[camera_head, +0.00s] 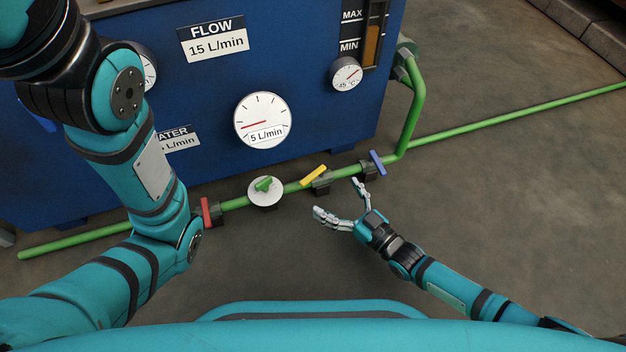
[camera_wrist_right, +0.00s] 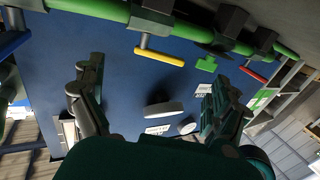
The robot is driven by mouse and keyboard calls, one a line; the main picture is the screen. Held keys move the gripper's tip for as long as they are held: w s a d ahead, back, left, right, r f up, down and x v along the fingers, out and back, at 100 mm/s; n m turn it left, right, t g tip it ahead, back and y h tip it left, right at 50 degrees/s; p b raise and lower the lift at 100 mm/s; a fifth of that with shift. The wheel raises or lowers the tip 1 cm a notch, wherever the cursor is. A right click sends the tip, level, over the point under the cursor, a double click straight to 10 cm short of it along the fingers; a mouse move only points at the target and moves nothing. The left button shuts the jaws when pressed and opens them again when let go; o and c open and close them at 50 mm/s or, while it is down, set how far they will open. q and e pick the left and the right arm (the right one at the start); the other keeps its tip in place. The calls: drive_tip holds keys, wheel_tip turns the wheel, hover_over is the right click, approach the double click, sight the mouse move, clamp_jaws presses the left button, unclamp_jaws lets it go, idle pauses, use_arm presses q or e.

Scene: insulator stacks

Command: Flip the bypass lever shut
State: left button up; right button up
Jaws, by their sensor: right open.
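A green pipe (camera_head: 335,175) carries several valve levers; no label shows which is the bypass. The yellow lever (camera_head: 313,174) lies roughly along the pipe. The blue lever (camera_head: 377,162) to its right and the red lever (camera_head: 205,212) far left stand across the pipe. A green handle (camera_head: 264,184) sits over a white disc. My right gripper (camera_head: 339,200) is open and empty, just in front of the pipe between the yellow and blue levers. In the right wrist view the yellow lever (camera_wrist_right: 160,57) shows ahead between the fingers, apart from them. My left gripper is out of view.
A blue cabinet (camera_head: 310,120) with round dials (camera_head: 263,120) and a FLOW plate (camera_head: 212,40) stands behind the pipe. My left arm covers its left part. The grey floor (camera_head: 480,190) to the right is clear, apart from the pipe.

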sight(313, 174)
drive_tip(key=b+x, duration=0.4)
drive_tip(key=x, duration=0.5)
